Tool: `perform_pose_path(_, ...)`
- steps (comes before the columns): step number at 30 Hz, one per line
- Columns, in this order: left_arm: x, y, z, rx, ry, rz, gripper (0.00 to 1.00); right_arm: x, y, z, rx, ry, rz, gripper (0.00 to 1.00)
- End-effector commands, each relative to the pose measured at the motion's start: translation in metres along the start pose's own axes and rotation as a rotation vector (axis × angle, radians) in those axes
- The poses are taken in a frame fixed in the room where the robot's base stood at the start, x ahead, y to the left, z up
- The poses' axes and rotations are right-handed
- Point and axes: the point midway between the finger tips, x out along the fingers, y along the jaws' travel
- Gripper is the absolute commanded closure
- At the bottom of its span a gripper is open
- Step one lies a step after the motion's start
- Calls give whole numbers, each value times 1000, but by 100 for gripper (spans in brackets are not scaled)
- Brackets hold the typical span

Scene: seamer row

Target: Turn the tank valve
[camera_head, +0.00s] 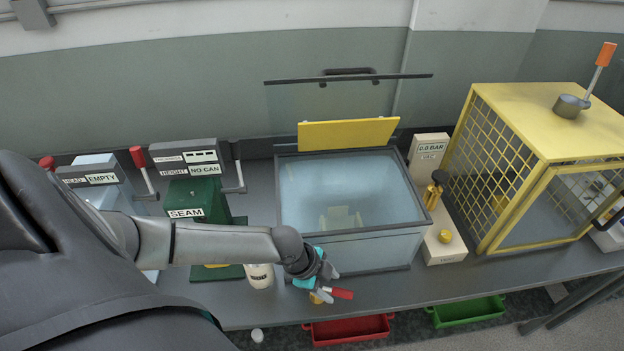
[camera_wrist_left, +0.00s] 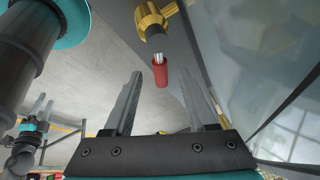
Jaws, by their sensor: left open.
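The tank valve shows as a brass body (camera_wrist_left: 155,20) with a red handle (camera_wrist_left: 160,72) in the left wrist view. In the head view its red handle (camera_head: 341,294) sticks out to the right, low at the front of the glass-sided water tank (camera_head: 350,247). My left gripper (camera_head: 327,283) is at the valve, open. In the left wrist view the handle's end lies between the spread fingertips (camera_wrist_left: 160,78), and no grip on it shows. My right gripper (camera_wrist_left: 42,104) seems to show small at the left edge of the wrist view; its jaw state is unclear.
A white can (camera_head: 260,275) stands left of the tank, near the green seamer (camera_head: 190,193). A pale stand with a gauge box (camera_head: 430,148) and a yellow mesh cage (camera_head: 545,130) are on the right. Red (camera_head: 348,330) and green (camera_head: 466,312) bins sit below the bench edge.

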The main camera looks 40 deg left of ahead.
Motion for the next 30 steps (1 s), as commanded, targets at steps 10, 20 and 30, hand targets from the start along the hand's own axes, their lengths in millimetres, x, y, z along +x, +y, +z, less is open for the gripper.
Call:
perform_pose_path(10, -70, 0, 1, 4, -3, 0, 43, -12, 0, -2, 0, 1, 0, 50)
perform_pose_path(20, -116, 0, 1, 2, -3, 1, 43, -17, 0, -2, 0, 1, -1, 50)
perform_pose_path(30, -127, 0, 0, -1, 0, 0, 43, -18, -1, -2, 0, 1, -1, 50)
